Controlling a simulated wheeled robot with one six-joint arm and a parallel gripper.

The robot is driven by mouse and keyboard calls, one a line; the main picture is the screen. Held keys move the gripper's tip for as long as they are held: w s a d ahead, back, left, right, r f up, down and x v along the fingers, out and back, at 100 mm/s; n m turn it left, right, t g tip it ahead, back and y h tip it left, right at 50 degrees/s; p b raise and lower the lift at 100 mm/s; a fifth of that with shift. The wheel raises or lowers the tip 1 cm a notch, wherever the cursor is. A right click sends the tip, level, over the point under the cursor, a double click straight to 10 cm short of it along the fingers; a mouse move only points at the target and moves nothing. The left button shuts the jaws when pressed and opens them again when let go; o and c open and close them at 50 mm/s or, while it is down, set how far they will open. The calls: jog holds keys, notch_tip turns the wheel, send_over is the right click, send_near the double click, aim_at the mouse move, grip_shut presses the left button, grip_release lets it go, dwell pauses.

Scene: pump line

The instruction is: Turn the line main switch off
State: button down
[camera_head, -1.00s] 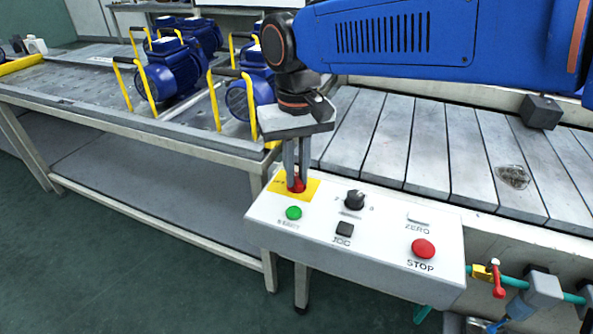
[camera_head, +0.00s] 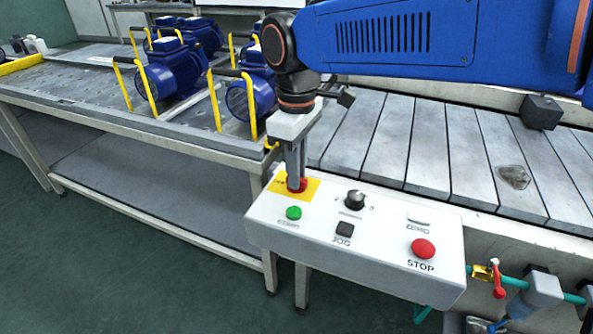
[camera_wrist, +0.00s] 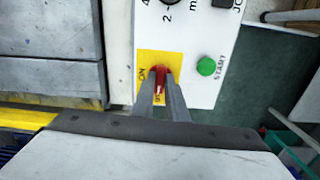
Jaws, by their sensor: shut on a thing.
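The line main switch is a red handle (camera_head: 297,184) on a yellow plate (camera_head: 312,189) at the upper left corner of the white control box (camera_head: 390,225). My gripper (camera_head: 296,180) points down from above and is shut on the red handle. In the wrist view the red handle (camera_wrist: 160,76) sits between the two grey fingers (camera_wrist: 162,96). Part of an "ON" marking shows on the yellow plate there; the fingers hide part of the plate and its other lettering.
The box also carries a green START button (camera_head: 293,213), a black knob (camera_head: 355,199), a JOG button (camera_head: 344,229), a ZERO button (camera_head: 419,217) and a red STOP button (camera_head: 423,248). A slatted conveyor (camera_head: 430,150) lies behind. Blue pumps (camera_head: 170,70) stand on the left table.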

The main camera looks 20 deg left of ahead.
jog(key=shift+n, duration=0.4)
jog(key=c, duration=1.8)
grip_release()
jog(key=shift+o, duration=0.2)
notch_tip(320, 180, up, 18)
jog(key=shift+f, duration=0.25)
